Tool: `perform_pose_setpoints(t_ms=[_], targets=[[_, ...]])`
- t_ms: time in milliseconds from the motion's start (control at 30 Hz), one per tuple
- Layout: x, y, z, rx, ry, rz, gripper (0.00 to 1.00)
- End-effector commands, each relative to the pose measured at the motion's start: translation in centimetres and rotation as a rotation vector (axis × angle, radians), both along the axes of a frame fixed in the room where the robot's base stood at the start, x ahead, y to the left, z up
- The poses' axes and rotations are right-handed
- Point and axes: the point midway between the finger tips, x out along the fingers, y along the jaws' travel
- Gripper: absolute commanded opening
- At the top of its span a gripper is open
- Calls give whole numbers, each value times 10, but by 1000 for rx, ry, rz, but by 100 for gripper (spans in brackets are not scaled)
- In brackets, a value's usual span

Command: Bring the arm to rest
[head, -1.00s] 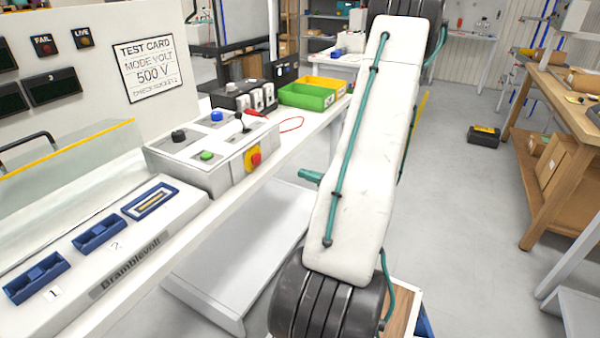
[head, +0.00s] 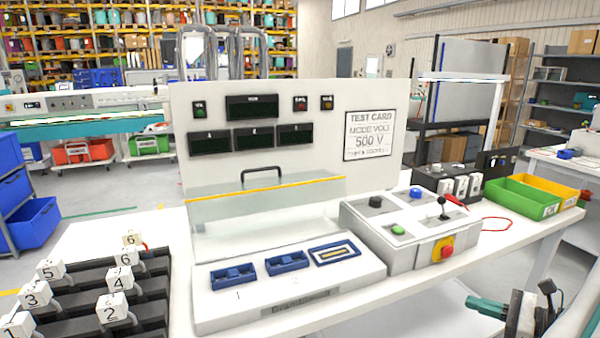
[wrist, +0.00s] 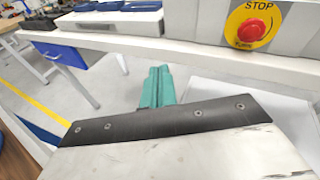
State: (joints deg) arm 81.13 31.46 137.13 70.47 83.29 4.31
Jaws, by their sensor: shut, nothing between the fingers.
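My gripper (head: 474,301) shows at the lower right of the head view, its teal fingers pointing left, beside the bench's front edge. In the wrist view my gripper (wrist: 158,72) shows its teal fingers together, with nothing between them. They are below the bench's front edge as seen there and touch nothing that I can see. Most of my arm is outside the head view.
The white bench (head: 420,290) carries the test unit (head: 290,284), the control box (head: 410,238) with a stop button (wrist: 253,29), green (head: 520,198) and yellow bins, and a black rack (head: 75,310) with numbered white blocks. Floor shows beneath the bench.

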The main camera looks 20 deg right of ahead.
Motion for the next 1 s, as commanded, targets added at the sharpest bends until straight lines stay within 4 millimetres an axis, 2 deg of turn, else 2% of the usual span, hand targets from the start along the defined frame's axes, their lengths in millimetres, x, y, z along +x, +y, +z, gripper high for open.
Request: perform_pose_setpoints(t_ms=[33, 200, 400, 500, 700, 900, 1000], targets=[[4, 19, 9, -53, 17, 100, 0], [6, 83, 35, -256, 71, 472, 0], [-8, 150, 64, -570, 112, 949, 0], [-17, 172, 77, -741, 116, 1164, 0], [-34, 204, 107, -1106, 84, 1538, 0], [-44, 231, 142, -1492, -19, 1807, 0], [-48, 247, 159, -1661, -102, 1880, 0]])
